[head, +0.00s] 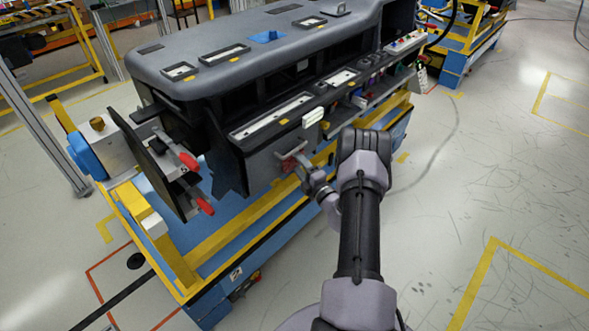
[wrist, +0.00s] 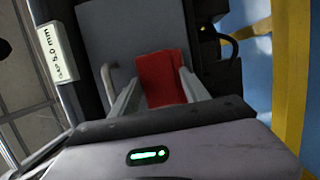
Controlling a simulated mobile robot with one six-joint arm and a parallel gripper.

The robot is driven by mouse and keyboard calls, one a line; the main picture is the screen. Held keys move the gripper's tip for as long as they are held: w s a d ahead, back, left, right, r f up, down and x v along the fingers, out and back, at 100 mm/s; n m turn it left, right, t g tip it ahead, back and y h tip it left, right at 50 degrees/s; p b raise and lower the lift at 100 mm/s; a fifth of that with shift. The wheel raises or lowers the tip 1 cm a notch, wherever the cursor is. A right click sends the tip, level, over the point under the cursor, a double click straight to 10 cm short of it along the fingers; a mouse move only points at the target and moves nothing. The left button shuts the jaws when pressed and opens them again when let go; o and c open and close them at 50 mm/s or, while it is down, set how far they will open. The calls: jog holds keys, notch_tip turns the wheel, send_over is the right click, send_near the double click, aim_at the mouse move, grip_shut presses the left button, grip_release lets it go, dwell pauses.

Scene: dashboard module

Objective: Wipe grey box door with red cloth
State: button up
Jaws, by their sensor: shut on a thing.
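The red cloth (wrist: 160,78) is between the two fingers of my gripper (wrist: 156,88) in the wrist view, and the fingers are shut on it. The grey box door (wrist: 120,35) is the flat grey panel just beyond the cloth. In the head view the door (head: 262,165) is on the front of the dashboard module, and my gripper (head: 300,170) is at its right part. A bit of the red cloth (head: 289,164) shows there against the panel. The cloth looks close to the door; I cannot tell whether it touches.
The dark dashboard module (head: 250,45) sits on a blue and yellow stand (head: 190,265). Red-handled clamps (head: 188,160) stick out at its left end. A white label (wrist: 58,52) is left of the door. Open floor (head: 480,180) lies to the right.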

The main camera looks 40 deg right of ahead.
aim_at(277, 168)
jog(key=shift+s+a+p, duration=0.2)
jog(key=shift+a+p, duration=0.5)
jog(key=shift+a, duration=2.9)
jog(key=s, duration=0.6)
jog(key=shift+d, duration=0.25)
jog(key=s, duration=0.3)
jog(key=shift+d+f, duration=0.1)
